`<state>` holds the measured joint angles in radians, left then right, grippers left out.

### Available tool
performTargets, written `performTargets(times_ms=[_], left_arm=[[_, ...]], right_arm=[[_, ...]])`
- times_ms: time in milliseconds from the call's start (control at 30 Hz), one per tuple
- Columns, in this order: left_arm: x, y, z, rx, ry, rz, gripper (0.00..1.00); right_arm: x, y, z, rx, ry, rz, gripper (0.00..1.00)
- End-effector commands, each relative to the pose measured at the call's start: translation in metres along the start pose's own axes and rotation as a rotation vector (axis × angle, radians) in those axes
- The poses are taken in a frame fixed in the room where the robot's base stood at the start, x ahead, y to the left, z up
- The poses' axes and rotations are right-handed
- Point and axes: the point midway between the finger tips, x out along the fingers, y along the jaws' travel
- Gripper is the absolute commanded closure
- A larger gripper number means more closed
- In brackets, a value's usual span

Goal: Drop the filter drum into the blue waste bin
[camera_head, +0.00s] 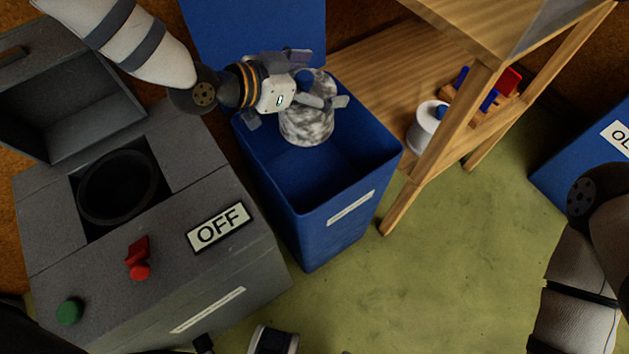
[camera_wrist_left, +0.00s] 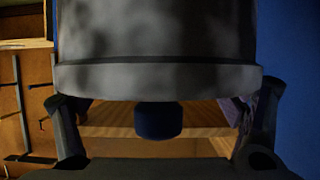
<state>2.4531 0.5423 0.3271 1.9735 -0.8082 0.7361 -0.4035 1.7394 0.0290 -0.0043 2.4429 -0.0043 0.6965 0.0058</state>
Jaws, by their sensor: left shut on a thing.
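The filter drum (camera_head: 306,127) is a grey and white mottled cylinder. It also fills the upper middle of the left wrist view (camera_wrist_left: 155,40), with a dark blue knob below its rim. My left gripper (camera_head: 318,100) is shut on it, with a finger on either side. The drum hangs over the back part of the open blue waste bin (camera_head: 330,240), about level with its mouth; its exact height against the rim is hard to tell. The bin's blue lid (camera_head: 250,30) stands up behind.
A grey machine (camera_head: 70,250) with an open round well (camera_head: 118,187) and an OFF sign (camera_head: 218,227) stands left of the bin. A wooden shelf (camera_head: 375,80) holding a white drum (camera_head: 427,125) is at the right. Another blue box (camera_head: 580,165) stands far right.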

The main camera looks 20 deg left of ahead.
Motion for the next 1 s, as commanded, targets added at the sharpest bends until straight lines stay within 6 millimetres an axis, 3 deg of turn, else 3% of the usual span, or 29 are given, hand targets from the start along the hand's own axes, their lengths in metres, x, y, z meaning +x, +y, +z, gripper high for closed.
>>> performTargets(times_ms=[167,500,800,833,867,1000], left_arm=[[0.008,-0.004,0.006,-0.005,0.000,-0.011,0.49],[0.029,-0.003,0.050,-0.006,-0.001,-0.010,0.49],[0.030,-0.003,0.050,-0.001,0.004,-0.010,0.49],[0.030,-0.003,0.050,-0.001,0.004,-0.010,0.08],[0.030,-0.003,0.050,-0.001,0.004,-0.010,0.01],[0.030,-0.003,0.051,-0.001,0.003,-0.010,0.00]], right_arm=[[0.008,0.000,0.000,0.000,-0.012,0.001,0.60],[0.044,0.000,-0.003,0.000,-0.060,0.002,0.60],[0.046,0.000,-0.004,0.000,-0.062,0.002,0.60],[0.046,0.000,-0.003,0.000,-0.062,0.002,0.60],[0.045,0.000,-0.003,0.000,-0.062,0.002,0.60],[0.045,0.000,-0.004,0.000,-0.062,0.002,0.60]])
